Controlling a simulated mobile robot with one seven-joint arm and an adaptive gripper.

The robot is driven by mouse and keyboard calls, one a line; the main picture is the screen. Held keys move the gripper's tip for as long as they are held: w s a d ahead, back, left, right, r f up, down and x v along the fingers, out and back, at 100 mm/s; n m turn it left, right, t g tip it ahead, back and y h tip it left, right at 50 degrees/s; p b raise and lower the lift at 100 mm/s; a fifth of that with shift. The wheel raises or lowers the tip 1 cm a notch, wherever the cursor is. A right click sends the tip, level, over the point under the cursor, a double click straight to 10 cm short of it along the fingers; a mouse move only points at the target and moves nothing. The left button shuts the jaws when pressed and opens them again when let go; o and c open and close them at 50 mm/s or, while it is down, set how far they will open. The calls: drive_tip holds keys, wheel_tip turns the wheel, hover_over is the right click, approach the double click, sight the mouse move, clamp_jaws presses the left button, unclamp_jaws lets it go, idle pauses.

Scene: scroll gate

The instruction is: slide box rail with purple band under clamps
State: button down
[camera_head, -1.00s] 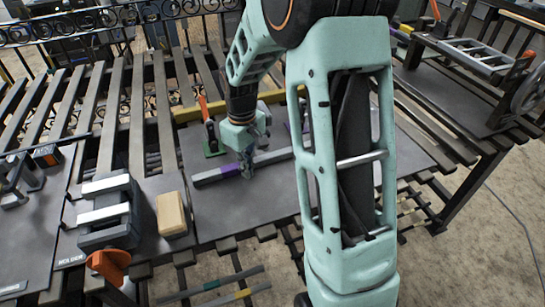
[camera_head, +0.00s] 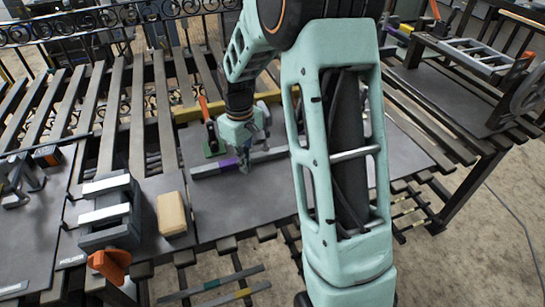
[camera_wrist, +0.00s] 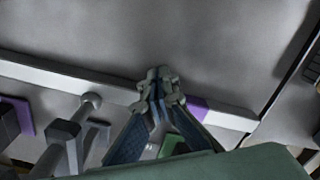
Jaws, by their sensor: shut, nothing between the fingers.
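The grey rail (camera_head: 265,156) lies on the dark plate, with its purple band (camera_head: 229,162) near its left end in the head view. In the wrist view the rail (camera_wrist: 55,75) crosses the picture, and the purple band (camera_wrist: 197,106) is just right of my fingers. My gripper (camera_head: 243,166) is shut and empty, pointing down at the rail's near side beside the band. It also shows in the wrist view (camera_wrist: 160,78); contact is not certain. A green-based clamp (camera_head: 212,138) with an orange handle stands behind the rail. A purple-based clamp (camera_wrist: 20,115) shows in the wrist view.
A yellow bar (camera_head: 187,114) runs behind the clamps. A tan block (camera_head: 171,213) and a grey vise-like holder (camera_head: 108,213) with an orange knob stand at left. The dark plate (camera_head: 225,208) in front of the rail is clear. My arm hides part of the right side.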

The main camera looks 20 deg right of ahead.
drive_tip(key=shift+w, duration=0.6)
drive_tip(key=shift+s, duration=0.15)
drive_tip(key=shift+s, duration=1.15)
drive_tip(key=shift+r, duration=0.15)
wheel_tip(320, 180, up, 8)
drive_tip(key=p, duration=0.5)
drive_tip(key=shift+p, duration=0.4)
